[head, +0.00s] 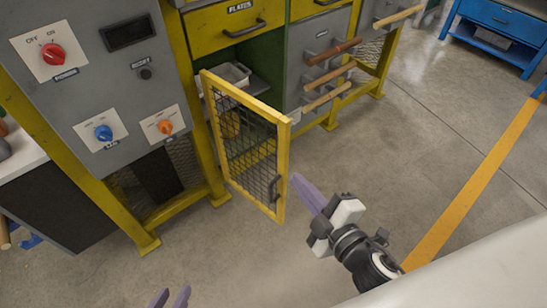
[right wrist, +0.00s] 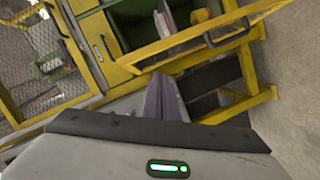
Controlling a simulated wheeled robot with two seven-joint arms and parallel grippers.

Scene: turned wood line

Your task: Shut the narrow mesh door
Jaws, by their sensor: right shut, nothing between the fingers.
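The narrow mesh door (head: 284,170), a yellow frame with dark wire mesh, stands swung open from the cabinet in the head view. Its dark handle (head: 274,188) is near the free edge. My right gripper (head: 298,180) is shut and empty, its purple fingers just right of that free edge; I cannot tell whether they touch it. In the right wrist view the shut fingers (right wrist: 162,82) point toward a yellow bar with a dark handle (right wrist: 228,34), which looks like the door seen nearly edge-on. My left gripper (head: 170,297) shows only two spread fingertips at the bottom edge.
The open compartment holds a pale bin (head: 236,74). A yellow drawer (head: 225,28) is above it. Wooden-handled drawers (head: 328,75) stand to its right, and a grey control panel (head: 100,70) to the left. The floor (head: 400,150) right of the door is clear.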

